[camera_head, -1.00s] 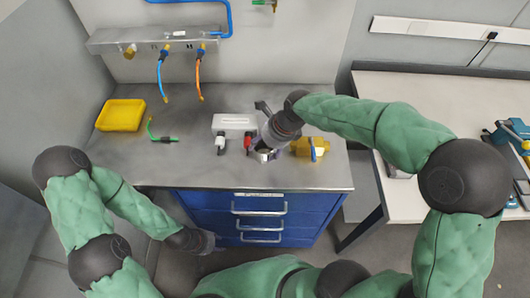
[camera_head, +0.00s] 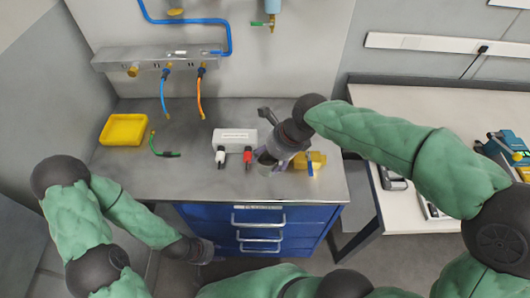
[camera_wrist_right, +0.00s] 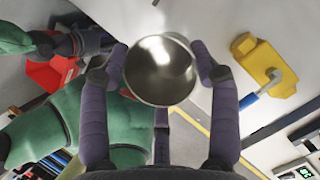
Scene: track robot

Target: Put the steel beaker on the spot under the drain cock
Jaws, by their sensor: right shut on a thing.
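The steel beaker (camera_head: 265,169) is at the front right of the steel bench top (camera_head: 200,183), partly hidden by my right gripper (camera_head: 268,158). In the right wrist view, the fingers are closed around opposite sides of the beaker's round open rim (camera_wrist_right: 160,70); it looks empty. I cannot tell whether its base touches the bench. The drain cock (camera_head: 271,22), with a green lever, is on the back wall at the top. The spot under it cannot be made out. My left gripper (camera_head: 208,252) hangs low before the blue drawers; its fingers are too unclear to read.
A yellow block with a blue lever (camera_head: 317,160) stands just right of my right gripper. A white box (camera_head: 235,136) with white and red plugs is to its left. A yellow tray (camera_head: 124,129) and green hose (camera_head: 163,153) lie further left. The bench's back middle is clear.

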